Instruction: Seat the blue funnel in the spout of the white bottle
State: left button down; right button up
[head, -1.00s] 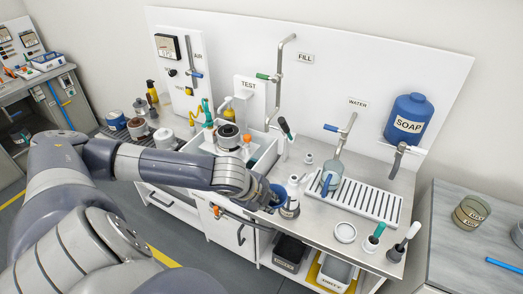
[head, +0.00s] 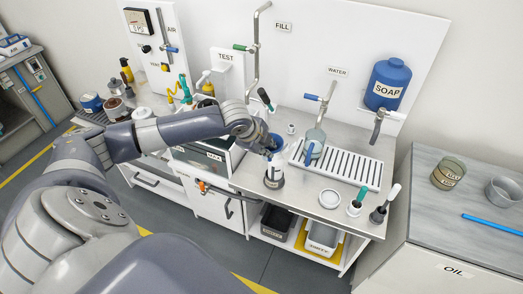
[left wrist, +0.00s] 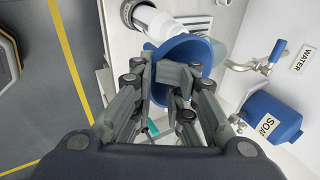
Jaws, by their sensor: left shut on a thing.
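The blue funnel (head: 277,141) is held in my left gripper (head: 268,147), whose fingers are shut on it. The white bottle (head: 274,175), with a dark base and a label, stands upright on the bench near its front edge. In the head view the funnel and gripper are directly above the bottle's top. In the left wrist view the funnel (left wrist: 188,46) shows between and beyond the fingers (left wrist: 178,78), with the white bottle (left wrist: 155,20) beside and partly behind it. The spout is hidden, so I cannot tell whether the funnel touches it. My right gripper is out of view.
A slotted drain tray (head: 336,165) lies right of the bottle, under the water tap and a hanging container (head: 314,140). A soap tank (head: 388,84) hangs on the back panel.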

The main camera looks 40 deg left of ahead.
pick_arm(q)
jog(key=w+a, duration=0.1)
jog(key=w, duration=0.6)
jog(key=shift+a+f, duration=0.15)
jog(key=shift+a, duration=0.2)
jog(key=shift+s, duration=0.1)
dwell(0.3)
jog(key=shift+f+b, duration=0.8)
jog(key=shift+f, duration=1.35)
jog(key=c, duration=1.4)
grip_release()
jog(key=shift+o, duration=0.2)
jog(key=v, duration=1.2)
